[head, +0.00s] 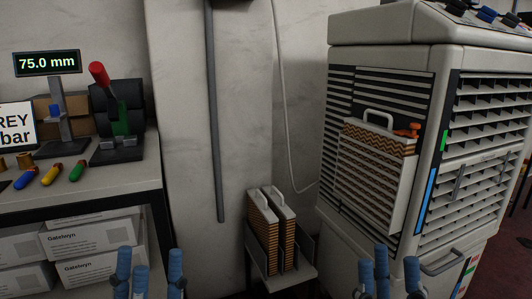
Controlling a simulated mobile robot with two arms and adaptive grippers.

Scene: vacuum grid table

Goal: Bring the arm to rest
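My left gripper (150,266) shows at the bottom edge of the head view, left of centre. Its blue fingers point up and stand apart, with nothing seen between them. My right gripper (391,267) is at the bottom edge, right of centre, in front of the grey cabinet's lower part. Its blue fingers also stand apart and look empty. Both grippers are cut off below by the frame, so most of both arms is hidden.
A workbench (140,176) with a lever press (115,120) and a 75.0 mm display (47,64) stands left. A louvred cabinet (385,40) with a filter panel (375,165) stands right. Between them, a low stand (306,268) holds two pleated filters (262,232).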

